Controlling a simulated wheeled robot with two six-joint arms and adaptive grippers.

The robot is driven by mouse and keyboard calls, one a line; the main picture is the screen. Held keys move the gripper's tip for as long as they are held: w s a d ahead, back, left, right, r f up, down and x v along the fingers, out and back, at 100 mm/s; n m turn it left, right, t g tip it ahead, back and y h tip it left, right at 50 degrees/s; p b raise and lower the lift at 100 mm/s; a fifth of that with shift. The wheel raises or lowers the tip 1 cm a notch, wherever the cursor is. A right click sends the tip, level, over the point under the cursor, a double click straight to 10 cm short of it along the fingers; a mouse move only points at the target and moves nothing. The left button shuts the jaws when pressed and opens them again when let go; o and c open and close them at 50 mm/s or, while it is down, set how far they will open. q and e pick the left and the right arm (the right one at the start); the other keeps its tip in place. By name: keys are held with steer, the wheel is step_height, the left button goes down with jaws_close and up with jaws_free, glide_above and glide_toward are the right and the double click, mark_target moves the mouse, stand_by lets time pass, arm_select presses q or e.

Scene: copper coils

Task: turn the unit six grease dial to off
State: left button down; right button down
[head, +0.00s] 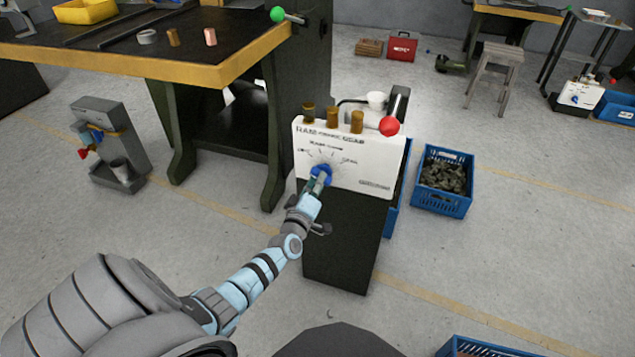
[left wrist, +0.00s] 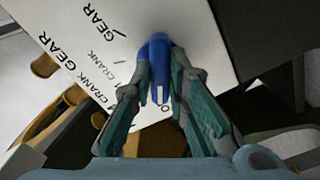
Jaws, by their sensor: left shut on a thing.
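The blue dial (head: 321,173) sits on the white front panel (head: 364,168) of a machine on a dark pedestal. My left gripper (head: 319,182) is at the panel, shut on the dial. In the left wrist view, the blue dial (left wrist: 157,68) stands between the two fingers of my left gripper (left wrist: 160,95). A white mark shows on the dial there. Printed words, including GEAR and CRANK, surround the dial on the panel; the fingers hide some of them. I cannot read a unit number or tell which label the dial points at. My right gripper is not in view.
A lever with a red knob (head: 389,126) sticks out at the panel's upper right. Several brass cylinders (head: 332,118) stand on top of the machine. A blue crate (head: 443,181) stands on the floor to its right. A workbench (head: 148,68) is at the left.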

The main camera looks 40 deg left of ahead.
arm_select(q)
steer(key=shift+f, duration=0.1)
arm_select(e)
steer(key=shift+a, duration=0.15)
arm_select(q)
steer(key=c, duration=1.6)
jaws_free()
steer(key=shift+o, duration=0.2)
steer(key=v, duration=1.2)
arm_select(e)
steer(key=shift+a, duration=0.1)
